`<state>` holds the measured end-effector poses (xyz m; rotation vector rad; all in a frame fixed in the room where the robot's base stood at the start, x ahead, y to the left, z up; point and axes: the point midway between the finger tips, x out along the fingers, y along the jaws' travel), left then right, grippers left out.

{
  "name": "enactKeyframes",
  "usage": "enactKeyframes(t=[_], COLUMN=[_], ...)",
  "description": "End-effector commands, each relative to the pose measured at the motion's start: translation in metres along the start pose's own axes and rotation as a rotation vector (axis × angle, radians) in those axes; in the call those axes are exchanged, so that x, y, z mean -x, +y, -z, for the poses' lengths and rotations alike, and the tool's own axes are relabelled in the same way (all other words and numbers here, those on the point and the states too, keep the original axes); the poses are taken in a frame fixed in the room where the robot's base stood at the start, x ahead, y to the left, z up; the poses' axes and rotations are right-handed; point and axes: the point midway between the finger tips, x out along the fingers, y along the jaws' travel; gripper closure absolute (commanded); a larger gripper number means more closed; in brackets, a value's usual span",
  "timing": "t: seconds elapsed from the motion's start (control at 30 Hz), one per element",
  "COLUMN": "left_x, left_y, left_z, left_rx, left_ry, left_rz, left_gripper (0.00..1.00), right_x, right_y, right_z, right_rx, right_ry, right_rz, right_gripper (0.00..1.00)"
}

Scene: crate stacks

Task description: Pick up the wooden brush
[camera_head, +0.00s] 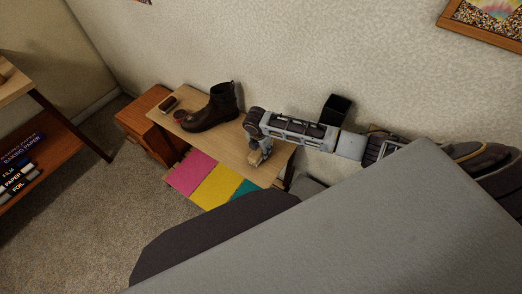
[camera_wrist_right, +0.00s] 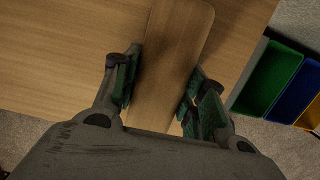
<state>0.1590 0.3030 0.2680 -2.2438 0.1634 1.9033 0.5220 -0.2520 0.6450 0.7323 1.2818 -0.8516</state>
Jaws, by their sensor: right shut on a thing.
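The wooden brush (camera_wrist_right: 178,52) shows in the right wrist view as a smooth, light brown wooden block with rounded corners, lying between my right gripper's fingers. No bristles show from this angle. My right gripper (camera_wrist_right: 163,88) is shut on it, one finger against each long side. In the head view my right gripper (camera_head: 264,153) points down at the right part of the wooden table (camera_head: 232,152), with the brush (camera_head: 255,158) at its fingertips. I cannot tell whether the brush touches the tabletop. My left gripper is not in view.
A shelf (camera_head: 40,165) stands far left, with carpet between.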

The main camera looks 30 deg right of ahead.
Motion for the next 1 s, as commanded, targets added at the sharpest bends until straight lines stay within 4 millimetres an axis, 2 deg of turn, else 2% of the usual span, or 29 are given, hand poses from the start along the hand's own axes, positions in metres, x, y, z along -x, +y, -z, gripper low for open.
enactKeyframes(t=[0.27, 0.7, 1.0], left_x=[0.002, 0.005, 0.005], left_y=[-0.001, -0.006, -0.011], left_z=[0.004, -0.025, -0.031], left_rx=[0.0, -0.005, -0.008], left_ry=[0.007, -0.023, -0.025], left_rz=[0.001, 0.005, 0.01], left_gripper=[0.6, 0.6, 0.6], right_x=[0.012, 0.073, 0.097], right_y=[0.001, 0.001, 0.001], right_z=[-0.003, -0.011, -0.015], right_rx=[0.0, 0.0, -0.001], right_ry=[-0.001, -0.001, 0.0], right_rz=[-0.001, -0.003, -0.001], right_gripper=[0.89, 0.89, 0.89])
